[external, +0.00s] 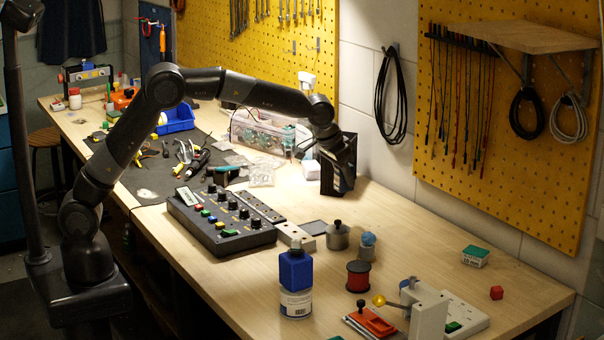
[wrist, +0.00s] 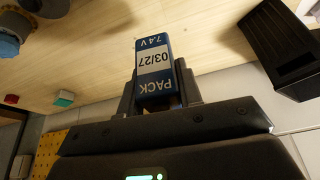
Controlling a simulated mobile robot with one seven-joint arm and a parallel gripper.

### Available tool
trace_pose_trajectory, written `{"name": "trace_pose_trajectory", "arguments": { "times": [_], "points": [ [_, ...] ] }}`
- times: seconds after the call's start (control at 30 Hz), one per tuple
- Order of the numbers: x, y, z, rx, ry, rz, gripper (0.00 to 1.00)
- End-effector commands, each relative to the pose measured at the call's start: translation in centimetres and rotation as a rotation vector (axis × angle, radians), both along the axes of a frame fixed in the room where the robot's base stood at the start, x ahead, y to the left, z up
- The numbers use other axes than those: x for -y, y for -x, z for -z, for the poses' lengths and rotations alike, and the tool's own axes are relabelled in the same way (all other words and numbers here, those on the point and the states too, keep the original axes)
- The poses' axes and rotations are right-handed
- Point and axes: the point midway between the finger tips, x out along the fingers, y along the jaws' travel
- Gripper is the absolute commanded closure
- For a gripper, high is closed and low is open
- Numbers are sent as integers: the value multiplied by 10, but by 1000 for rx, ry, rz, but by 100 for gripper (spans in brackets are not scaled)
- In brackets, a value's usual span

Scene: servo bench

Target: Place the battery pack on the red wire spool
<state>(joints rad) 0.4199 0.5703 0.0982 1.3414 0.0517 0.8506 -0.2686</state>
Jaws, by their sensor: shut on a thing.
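The battery pack (wrist: 155,70) is a blue block with a white label reading PACK 7.4 V 03/27. My gripper (wrist: 158,92) is shut on it, one finger on each side, in the wrist view. In the external view my gripper (external: 342,178) is at the back of the bench near the wall, and I cannot make out the pack there. The red wire spool (external: 358,276) stands upright on the bench in the external view, well in front of my gripper and apart from it. I cannot make out the spool in the wrist view.
A green box (external: 475,256) and red cube (external: 497,292) lie right. A black bin (wrist: 272,45) is near my gripper.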

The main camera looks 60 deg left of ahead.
Motion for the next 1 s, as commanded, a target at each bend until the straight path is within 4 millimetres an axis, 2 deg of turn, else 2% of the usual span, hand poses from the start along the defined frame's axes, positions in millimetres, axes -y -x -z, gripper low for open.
{"name": "trace_pose_trajectory", "arguments": {
  "times": [0.3, 0.37, 0.43, 0.67, 0.8, 1.0],
  "points": [
    [17, 13, -11, 0, 1, 4, 92],
    [25, 16, -12, 0, 0, 11, 92],
    [41, 23, -14, 0, 0, 25, 92],
    [125, 69, -27, -3, -2, 91, 92],
    [176, 106, -36, -3, -4, 134, 92],
    [243, 166, -49, -2, -4, 193, 92]
  ]
}}
